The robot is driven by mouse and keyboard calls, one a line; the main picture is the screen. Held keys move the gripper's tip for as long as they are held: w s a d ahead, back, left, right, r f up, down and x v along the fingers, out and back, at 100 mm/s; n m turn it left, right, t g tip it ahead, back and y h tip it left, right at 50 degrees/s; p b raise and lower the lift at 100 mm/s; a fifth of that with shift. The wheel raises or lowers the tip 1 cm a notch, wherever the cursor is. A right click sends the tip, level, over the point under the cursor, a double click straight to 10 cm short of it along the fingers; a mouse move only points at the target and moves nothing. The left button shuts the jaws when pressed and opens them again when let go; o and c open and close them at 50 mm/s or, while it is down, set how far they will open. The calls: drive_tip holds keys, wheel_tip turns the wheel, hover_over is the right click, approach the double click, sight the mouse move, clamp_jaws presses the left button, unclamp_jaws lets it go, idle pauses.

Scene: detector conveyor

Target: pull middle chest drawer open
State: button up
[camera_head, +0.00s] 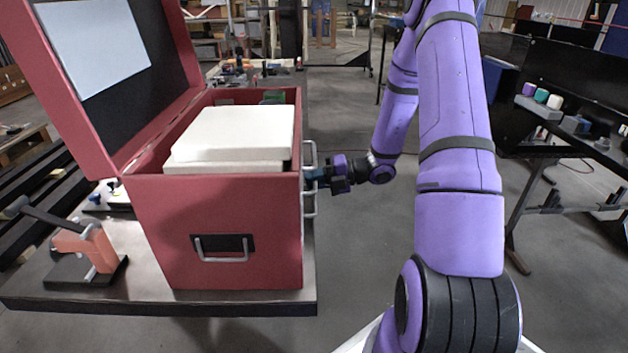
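A red chest (219,229) stands on a dark-edged table with its lid swung open to the left. Silver bar handles (310,209) show edge-on along its right side, one above another. The drawer fronts on that side are turned away from me, so I cannot see their outlines or any gap. My gripper (314,176) reaches in from the right at about the middle height of these handles. Its fingertips are at or very near the handle there. They are small and dark, and I cannot tell whether they are closed on it.
White slabs (238,131) lie in the top of the chest. Its front has another silver handle (221,254). An orange tool on a black base (88,252) stands left of it on the table (135,285). The floor to the right is clear up to a dark bench.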

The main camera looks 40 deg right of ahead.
clamp_jaws()
drive_tip(key=f+v, duration=0.2)
drive_tip(key=v, duration=0.8)
drive_tip(key=f+v, duration=0.2)
drive_tip(key=v, duration=0.8)
drive_tip(key=shift+s+d, duration=0.25)
drive_tip(key=shift+d, duration=0.1)
drive_tip(key=shift+o, duration=2.4)
unclamp_jaws()
drive_tip(key=shift+d, duration=0.1)
drive_tip(key=v, duration=1)
drive_tip(key=shift+s+d, duration=0.2)
drive_tip(key=shift+d, duration=0.05)
